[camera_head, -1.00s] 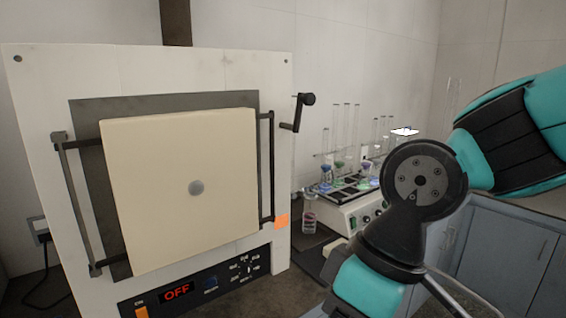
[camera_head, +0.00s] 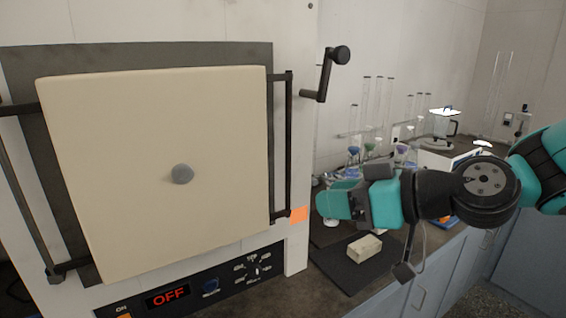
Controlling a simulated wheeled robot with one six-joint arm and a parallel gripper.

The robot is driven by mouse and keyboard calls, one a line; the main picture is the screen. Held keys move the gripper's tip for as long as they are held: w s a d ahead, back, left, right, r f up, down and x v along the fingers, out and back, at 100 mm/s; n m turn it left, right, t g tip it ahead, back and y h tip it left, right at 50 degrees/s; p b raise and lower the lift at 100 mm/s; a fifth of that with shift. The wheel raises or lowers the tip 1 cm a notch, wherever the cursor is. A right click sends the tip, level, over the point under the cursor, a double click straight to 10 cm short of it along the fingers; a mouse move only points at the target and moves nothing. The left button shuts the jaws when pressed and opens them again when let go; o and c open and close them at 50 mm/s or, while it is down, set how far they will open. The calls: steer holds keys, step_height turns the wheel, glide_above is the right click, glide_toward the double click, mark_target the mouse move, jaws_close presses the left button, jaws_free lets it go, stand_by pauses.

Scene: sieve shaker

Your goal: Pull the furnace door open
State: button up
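The furnace (camera_head: 300,245) fills the left side, with a white body. Its door is a thick cream panel (camera_head: 150,220) with a round grey stud (camera_head: 182,174) in its middle. The door looks shut against the dark plate behind it. A black bar (camera_head: 288,150) runs upright along its right edge, and another stands at the left. A black crank handle (camera_head: 325,75) sticks out at the furnace's upper right. My gripper (camera_head: 335,202) points left, right of the furnace and apart from the door. It shows side-on, so its opening is unclear; I see nothing held.
A control panel (camera_head: 215,283) below the door reads OFF. A pale block (camera_head: 364,248) lies on a dark mat (camera_head: 335,262) on the counter, below my gripper. Glassware (camera_head: 372,120) stands behind my gripper. The space directly before the door is clear.

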mark_target(290, 153)
steer(key=w+d+m+t, duration=0.2)
steer(key=w+d+t, duration=0.1)
steer(key=w+t, duration=0.4)
steer(key=shift+g, duration=0.6)
steer(key=p+x, duration=0.3)
steer(key=x, duration=0.2)
steer(key=p+x, duration=0.3)
steer(key=x, duration=0.2)
steer(key=p+x, duration=0.3)
steer(key=x, duration=0.3)
steer(key=shift+w+r+p, duration=0.2)
steer(key=shift+r+p, duration=0.1)
steer(key=shift+r, duration=0.05)
steer(key=shift+w+a+f, duration=0.15)
steer(key=shift+w+a, duration=0.25)
steer(key=shift+w, duration=0.05)
jaws_close()
